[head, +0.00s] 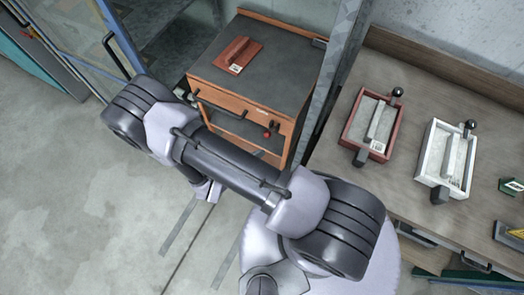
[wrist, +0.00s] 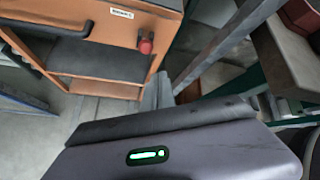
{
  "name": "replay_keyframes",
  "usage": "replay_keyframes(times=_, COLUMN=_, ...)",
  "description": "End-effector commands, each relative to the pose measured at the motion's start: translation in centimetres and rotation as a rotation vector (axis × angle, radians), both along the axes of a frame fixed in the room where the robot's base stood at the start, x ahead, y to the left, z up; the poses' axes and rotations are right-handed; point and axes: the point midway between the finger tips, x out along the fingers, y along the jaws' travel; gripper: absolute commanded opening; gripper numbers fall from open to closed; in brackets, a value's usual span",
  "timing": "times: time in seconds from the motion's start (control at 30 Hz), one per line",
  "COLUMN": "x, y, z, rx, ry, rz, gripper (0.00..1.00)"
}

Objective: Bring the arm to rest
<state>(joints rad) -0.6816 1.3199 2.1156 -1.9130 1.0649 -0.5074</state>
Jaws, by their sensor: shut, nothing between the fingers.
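My arm stretches across the middle of the head view, folded in front of the orange-brown cabinet (head: 240,95). My gripper (wrist: 162,122) shows as a grey body with a dark front edge and a green light in the lower part of the wrist view. It is shut and empty, and its fingertips are hard to make out. In the head view the arm link largely hides it. It seems apart from the cabinet, which also shows in the wrist view (wrist: 100,30).
Floor (head: 60,210) is clear at left.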

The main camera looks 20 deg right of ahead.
Motion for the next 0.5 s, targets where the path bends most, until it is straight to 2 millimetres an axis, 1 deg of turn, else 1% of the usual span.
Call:
replay_keyframes(times=0.47, x=-0.07, y=0.07, z=0.13, rx=0.001, ry=-0.001, rz=-0.002, gripper=0.00)
replay_keyframes(times=0.5, x=0.10, y=0.08, z=0.41, rx=0.006, ry=-0.011, rz=-0.017, gripper=0.00)
